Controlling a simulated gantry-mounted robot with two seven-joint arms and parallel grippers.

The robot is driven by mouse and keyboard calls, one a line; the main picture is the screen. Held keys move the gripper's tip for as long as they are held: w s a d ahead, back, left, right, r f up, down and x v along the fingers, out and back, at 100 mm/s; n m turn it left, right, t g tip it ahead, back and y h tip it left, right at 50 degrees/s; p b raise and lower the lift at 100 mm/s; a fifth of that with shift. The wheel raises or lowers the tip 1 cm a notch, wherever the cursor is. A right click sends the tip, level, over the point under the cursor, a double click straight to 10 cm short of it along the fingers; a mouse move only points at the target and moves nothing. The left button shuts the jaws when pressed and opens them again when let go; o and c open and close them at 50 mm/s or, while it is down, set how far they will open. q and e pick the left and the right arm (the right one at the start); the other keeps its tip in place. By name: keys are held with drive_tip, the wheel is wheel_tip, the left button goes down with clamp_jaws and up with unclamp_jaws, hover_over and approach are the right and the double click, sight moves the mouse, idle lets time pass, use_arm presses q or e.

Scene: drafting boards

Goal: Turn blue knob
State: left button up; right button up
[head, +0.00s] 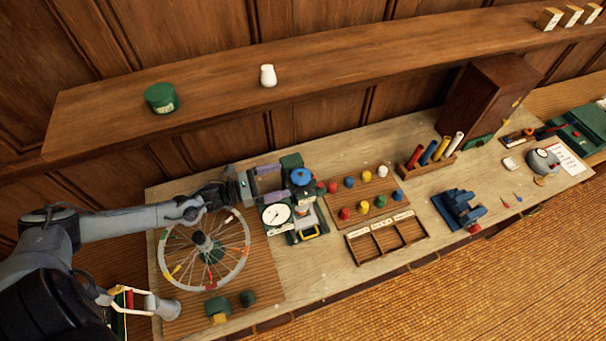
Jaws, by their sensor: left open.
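The blue knob (302,176) is a round blue cap on top of a small green device with a white dial (276,214) and a yellow handle at its front. My left gripper (284,181) comes in from the left at the knob's height in the picture. Its two purple-grey fingers are apart, pointing right, with their tips just left of the knob. The knob does not look gripped, and I cannot tell whether a finger touches it. My right gripper is not in view.
A spoked wheel (243,262) lies below my left forearm. Coloured pegs stand on a board (378,189) right of the device, with a wooden compartment tray (352,246) in front. A shelf (210,92) runs behind the bench. Bare bench top lies front right of the device.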

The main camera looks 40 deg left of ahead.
sight(301, 174)
use_arm(q)
drive_tip(key=p+x, duration=0.1)
drive_tip(key=x, duration=0.5)
drive_tip(key=shift+w+r, duration=0.1)
drive_tip(key=shift+p+x, duration=0.3)
drive_tip(key=shift+x, duration=0.5)
drive_tip(key=shift+c, duration=0.4)
drive_tip(key=c, duration=0.9)
drive_tip(key=shift+f+h+b, duration=0.3)
drive_tip(key=shift+b, duration=0.55)
drive_tip(key=m+g+h+b, duration=0.3)
drive_tip(key=g+b, duration=0.1)
drive_tip(key=b, duration=0.7)
drive_tip(key=m+g+h+b, duration=0.3)
drive_tip(key=m+g+b, duration=0.1)
drive_tip(key=b, duration=0.8)
drive_tip(key=shift+g, duration=0.3)
drive_tip(key=shift+r+m+g+h+b, duration=0.1)
drive_tip(key=shift+m+g+h+b, duration=0.2)
drive_tip(key=shift+b, duration=0.6)
drive_tip(key=shift+r, duration=0.15)
